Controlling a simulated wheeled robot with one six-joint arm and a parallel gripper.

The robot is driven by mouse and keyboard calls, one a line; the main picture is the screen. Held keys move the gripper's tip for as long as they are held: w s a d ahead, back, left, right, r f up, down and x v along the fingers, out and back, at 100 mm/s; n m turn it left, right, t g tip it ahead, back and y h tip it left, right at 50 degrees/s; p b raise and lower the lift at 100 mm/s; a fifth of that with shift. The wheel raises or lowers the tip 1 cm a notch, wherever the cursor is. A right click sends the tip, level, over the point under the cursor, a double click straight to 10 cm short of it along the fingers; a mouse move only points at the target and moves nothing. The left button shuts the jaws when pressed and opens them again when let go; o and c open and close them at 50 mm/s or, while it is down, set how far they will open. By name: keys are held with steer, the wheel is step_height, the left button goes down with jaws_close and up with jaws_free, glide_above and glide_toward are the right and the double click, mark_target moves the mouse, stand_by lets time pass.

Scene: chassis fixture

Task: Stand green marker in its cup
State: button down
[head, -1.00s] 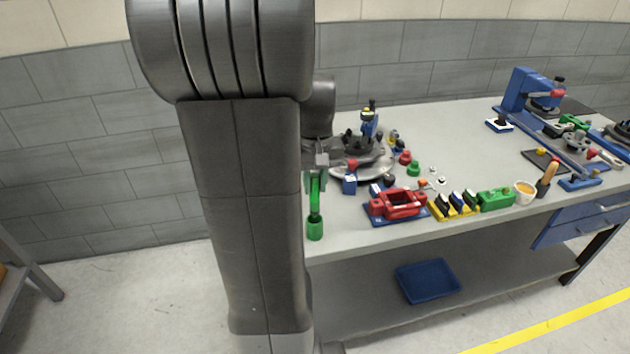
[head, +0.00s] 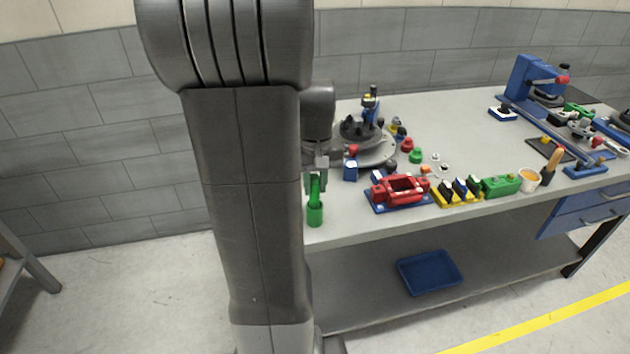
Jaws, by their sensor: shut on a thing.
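The green marker (head: 315,189) is upright in the head view, just right of my arm column. Its lower end is inside the green cup (head: 315,216), which stands at the left front edge of the workbench. My gripper (head: 316,180) points down over the cup and is shut on the upper part of the marker. Whether the marker's tip touches the cup's bottom is hidden by the cup wall.
A red fixture on a blue base (head: 398,193) stands to the right of the cup. A round grey turntable (head: 375,154) is behind. A yellow rack (head: 455,199) and green block (head: 501,186) line the front edge. The bench (head: 455,115) is clear at the middle back.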

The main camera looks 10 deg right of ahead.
steer(key=shift+f, duration=0.35)
steer(key=c, duration=1.2)
jaws_free()
steer(key=shift+o, duration=0.2)
steer(key=shift+r, duration=0.15)
step_height(320, 180, up, 9)
steer(key=p, duration=0.7)
steer(key=shift+p, duration=0.3)
steer(key=shift+f, duration=0.2)
